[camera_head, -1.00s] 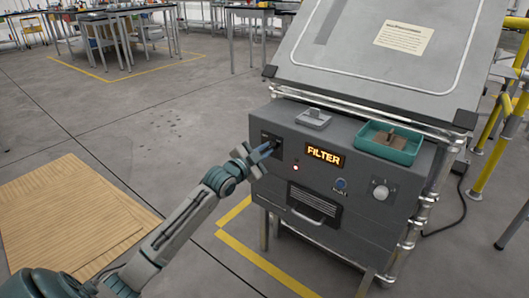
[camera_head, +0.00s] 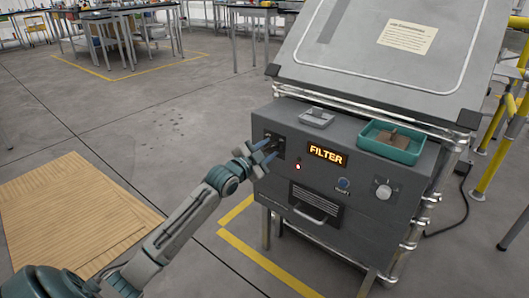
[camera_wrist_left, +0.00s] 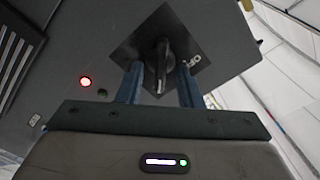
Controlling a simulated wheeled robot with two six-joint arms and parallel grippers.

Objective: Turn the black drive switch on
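The black drive switch (camera_wrist_left: 162,66) is a dark knob with a lever-like handle on a dark square plate (camera_wrist_left: 140,40). Lettering that looks like OFF (camera_wrist_left: 194,62) is beside it in the left wrist view. In the head view the switch plate (camera_head: 268,136) is at the upper left of the grey box's front, partly hidden by my fingers. My left gripper (camera_head: 268,151) is at the plate with its fingers spread. In the left wrist view the handle lies between the blue fingers (camera_wrist_left: 160,86), with a gap on each side. My right gripper is not in view.
The grey control box (camera_head: 350,222) carries a lit FILTER display (camera_head: 327,155), a red light (camera_head: 297,167), a blue button (camera_head: 343,184) and a pale knob (camera_head: 383,190). A teal tray (camera_head: 404,153) and a small grey piece (camera_head: 316,117) sit on top.

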